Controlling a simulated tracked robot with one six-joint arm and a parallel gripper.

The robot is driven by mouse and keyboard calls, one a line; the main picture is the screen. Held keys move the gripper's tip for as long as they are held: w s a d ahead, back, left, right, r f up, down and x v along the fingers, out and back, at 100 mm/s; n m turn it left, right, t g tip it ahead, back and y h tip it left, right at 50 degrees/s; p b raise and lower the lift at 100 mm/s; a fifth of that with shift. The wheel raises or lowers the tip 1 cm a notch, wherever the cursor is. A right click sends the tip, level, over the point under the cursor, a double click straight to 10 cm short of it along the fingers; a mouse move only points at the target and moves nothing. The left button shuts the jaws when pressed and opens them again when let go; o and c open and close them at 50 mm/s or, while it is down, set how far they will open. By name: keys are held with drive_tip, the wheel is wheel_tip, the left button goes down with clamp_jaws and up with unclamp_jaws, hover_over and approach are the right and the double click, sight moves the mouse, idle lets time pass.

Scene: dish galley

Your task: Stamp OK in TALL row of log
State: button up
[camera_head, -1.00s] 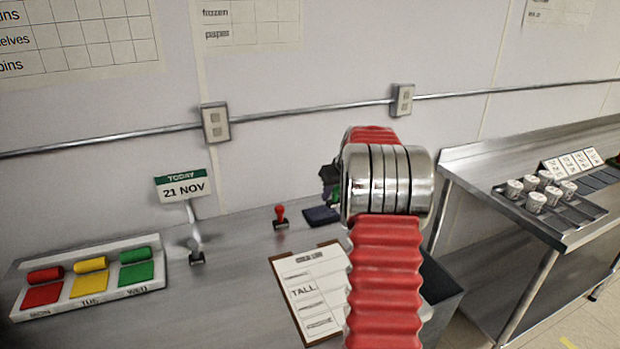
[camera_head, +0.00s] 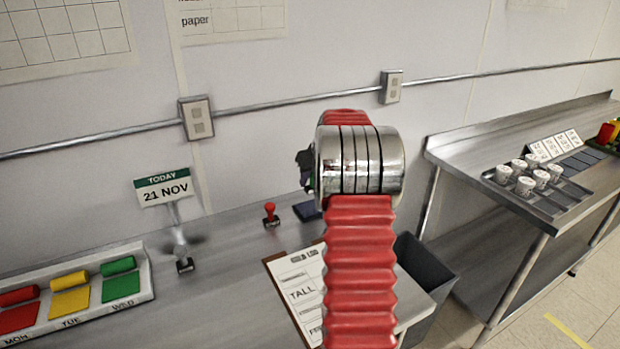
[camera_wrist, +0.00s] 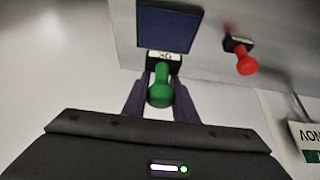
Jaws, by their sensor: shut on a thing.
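My gripper (camera_wrist: 161,88) is shut on a green-handled stamp (camera_wrist: 160,94). The stamp's dark block carries a small white label, seen upside down, that seems to read OK. The block lies at the near edge of the dark blue ink pad (camera_wrist: 168,28) in the wrist view; I cannot tell whether they touch. In the head view the pad (camera_head: 307,211) is partly hidden by my arm, as is most of the gripper.
A red-handled stamp (camera_head: 270,214) stands left of the pad. A date sign (camera_head: 163,187) reading 21 NOV stands further left, behind a tray of coloured blocks (camera_head: 130,306). A grey bin (camera_head: 425,270) is right of the counter. A second bench holds a cup tray (camera_head: 545,212).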

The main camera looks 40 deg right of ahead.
sight(310, 204)
drive_tip(key=shift+f, duration=2.9)
drive_tip(key=shift+f, duration=0.5)
wheel_tip(310, 204, up, 7)
idle(0.9)
drive_tip(key=shift+a+r, duration=0.1)
